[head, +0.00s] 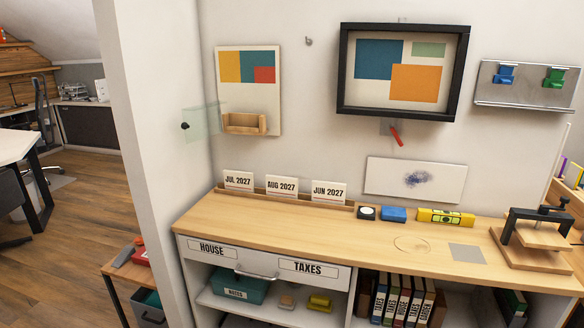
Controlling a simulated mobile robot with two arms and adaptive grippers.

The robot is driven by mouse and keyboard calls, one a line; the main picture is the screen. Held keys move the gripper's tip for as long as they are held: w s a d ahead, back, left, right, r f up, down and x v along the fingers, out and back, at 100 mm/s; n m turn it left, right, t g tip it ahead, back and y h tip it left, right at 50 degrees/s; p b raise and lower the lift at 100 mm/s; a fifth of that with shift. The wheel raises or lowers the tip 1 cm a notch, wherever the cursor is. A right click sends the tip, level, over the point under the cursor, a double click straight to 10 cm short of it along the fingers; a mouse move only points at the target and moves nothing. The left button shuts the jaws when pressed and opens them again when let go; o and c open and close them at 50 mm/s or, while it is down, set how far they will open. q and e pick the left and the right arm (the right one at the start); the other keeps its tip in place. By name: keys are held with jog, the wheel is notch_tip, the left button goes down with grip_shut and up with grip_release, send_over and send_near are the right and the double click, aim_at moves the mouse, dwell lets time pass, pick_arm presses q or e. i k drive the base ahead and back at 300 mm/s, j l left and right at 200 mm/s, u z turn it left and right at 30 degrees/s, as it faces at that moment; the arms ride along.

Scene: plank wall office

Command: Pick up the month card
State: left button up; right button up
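Three white month cards stand upright in a row in a wooden ledge (262,196) along the back of the wooden counter. The card at the left reads JUL 2027 (238,181). The middle card reads AUG 2027 (282,187). The card at the right reads JUN 2027 (329,192). Small gaps separate the cards. Neither of my grippers shows in the head view.
On the counter (340,228) are a round black-and-white item (366,213), a blue block (393,214), a yellow level (446,217), a grey square (467,253) and a wooden press stand (536,240). The counter in front of the cards is clear. A drawer labelled HOUSE and TAXES (258,268) is below.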

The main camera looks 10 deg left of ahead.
aim_at(234, 181)
jog(key=i+j, duration=0.1)
jog(key=i, duration=0.5)
jog(key=i+j, duration=0.1)
jog(key=i, duration=0.55)
